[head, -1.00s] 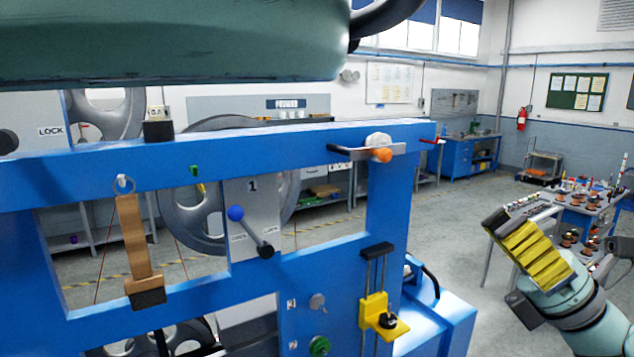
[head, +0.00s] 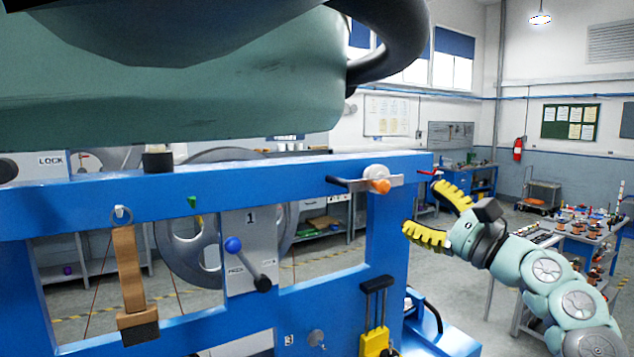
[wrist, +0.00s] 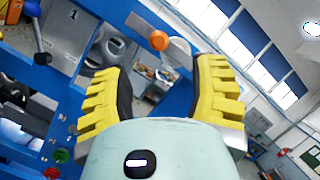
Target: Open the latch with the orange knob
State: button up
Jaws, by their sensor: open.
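The orange knob (head: 380,186) sits on a pale metal latch plate (head: 397,180) at the upper right of the blue frame (head: 300,170). A dark handle (head: 340,182) extends left from the latch. In the wrist view the orange knob (wrist: 158,41) appears ahead, between and beyond the fingers. My gripper (head: 424,212) has yellow ribbed fingers, open and empty, to the right of and a little below the knob. In the wrist view my gripper (wrist: 160,85) also shows its fingers spread wide. The gripper is apart from the latch.
A blue-knobbed lever (head: 234,244) and a hanging brown strap (head: 130,270) are on the frame to the left. A yellow bracket (head: 374,340) is below the latch. A small red lever (head: 427,172) lies close to the upper finger. A cluttered cart (head: 590,222) stands at right.

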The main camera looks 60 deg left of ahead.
aim_at(387, 188)
jog(key=p+x, duration=0.5)
jog(key=x, duration=0.2)
jog(key=shift+s+a+r, duration=0.1)
jog(key=shift+s+r, duration=0.1)
jog(key=shift+r, duration=0.05)
jog(key=shift+a+p, duration=0.8)
jog(key=shift+a, duration=0.25)
grip_shut()
